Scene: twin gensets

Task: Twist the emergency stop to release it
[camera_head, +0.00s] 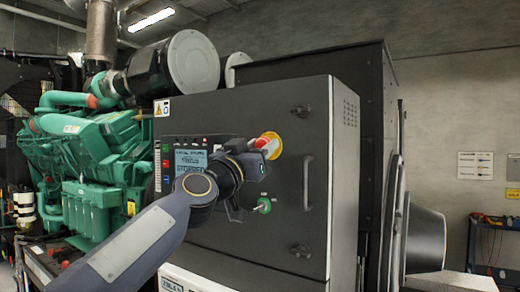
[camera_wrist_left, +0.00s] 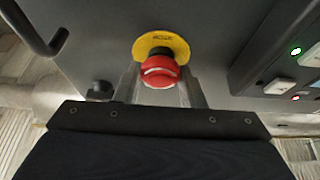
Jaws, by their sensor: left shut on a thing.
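The emergency stop is a red mushroom button (camera_head: 271,142) on a yellow round plate (camera_head: 273,150), mounted on the dark front of the control cabinet (camera_head: 300,105). In the left wrist view the red button (camera_wrist_left: 159,70) sits between the two fingers of my left gripper (camera_wrist_left: 160,85), with the yellow plate (camera_wrist_left: 160,42) behind it. My left gripper (camera_head: 262,150) is shut on the button, one finger on each side. In the head view my gripper hides part of the plate. My right gripper is in neither view.
A vertical door handle (camera_head: 307,182) is to the right. A lit display (camera_head: 190,162) with several small buttons is to the left. A green engine (camera_head: 90,160) stands further left.

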